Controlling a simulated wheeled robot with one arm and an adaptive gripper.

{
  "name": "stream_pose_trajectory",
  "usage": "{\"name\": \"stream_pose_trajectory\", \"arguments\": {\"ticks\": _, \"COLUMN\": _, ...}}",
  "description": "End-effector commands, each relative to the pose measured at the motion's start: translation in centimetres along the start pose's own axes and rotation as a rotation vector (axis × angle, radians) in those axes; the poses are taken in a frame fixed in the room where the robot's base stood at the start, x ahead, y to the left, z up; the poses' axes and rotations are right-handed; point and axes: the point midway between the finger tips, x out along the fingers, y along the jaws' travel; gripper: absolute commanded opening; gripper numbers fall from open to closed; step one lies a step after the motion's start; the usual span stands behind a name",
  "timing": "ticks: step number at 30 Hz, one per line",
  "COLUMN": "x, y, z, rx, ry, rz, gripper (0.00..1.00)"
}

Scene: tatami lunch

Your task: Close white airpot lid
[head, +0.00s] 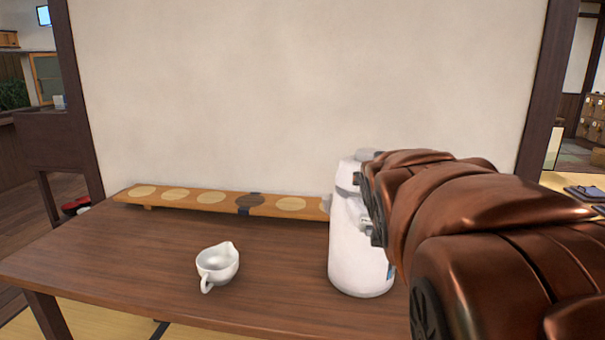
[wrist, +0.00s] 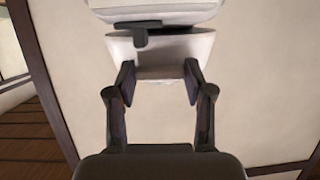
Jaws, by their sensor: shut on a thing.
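The white airpot (head: 358,245) stands upright on the right part of the wooden table, its right side partly hidden by my arm. Its top section (head: 348,172) shows a dark seam below it; I cannot tell the lid's exact angle. In the wrist view the white airpot (wrist: 180,48) fills the top middle, with a dark gap between two white parts and a dark grey tab (wrist: 131,36). My gripper (wrist: 159,76) has a finger on each side of the lower white part and is shut on it. I cannot tell whether this part is the lid.
A white pitcher (head: 218,265) stands on the wooden table (head: 130,248), left of the airpot. A long wooden board with round inlays (head: 270,204) lies along the back by the wall. The table's left part is clear.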

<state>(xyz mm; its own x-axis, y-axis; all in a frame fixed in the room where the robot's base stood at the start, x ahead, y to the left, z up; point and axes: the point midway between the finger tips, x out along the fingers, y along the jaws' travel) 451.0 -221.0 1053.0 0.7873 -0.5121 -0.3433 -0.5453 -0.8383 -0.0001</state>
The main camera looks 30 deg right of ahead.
Motion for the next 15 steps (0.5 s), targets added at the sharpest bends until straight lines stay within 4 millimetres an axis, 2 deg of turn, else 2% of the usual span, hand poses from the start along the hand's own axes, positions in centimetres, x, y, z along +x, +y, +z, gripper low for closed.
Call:
{"name": "stream_pose_trajectory", "arguments": {"ticks": 12, "x": 0.15, "y": -0.10, "z": 0.42, "rx": -0.001, "ry": -0.007, "rz": -0.001, "gripper": 0.00}}
{"name": "stream_pose_trajectory", "arguments": {"ticks": 13, "x": 0.15, "y": -0.10, "z": 0.42, "rx": -0.001, "ry": -0.007, "rz": -0.001, "gripper": 0.53}}
{"name": "stream_pose_trajectory", "arguments": {"ticks": 15, "x": 0.13, "y": -0.11, "z": 0.39, "rx": -0.001, "ry": -0.006, "rz": -0.001, "gripper": 0.60}}
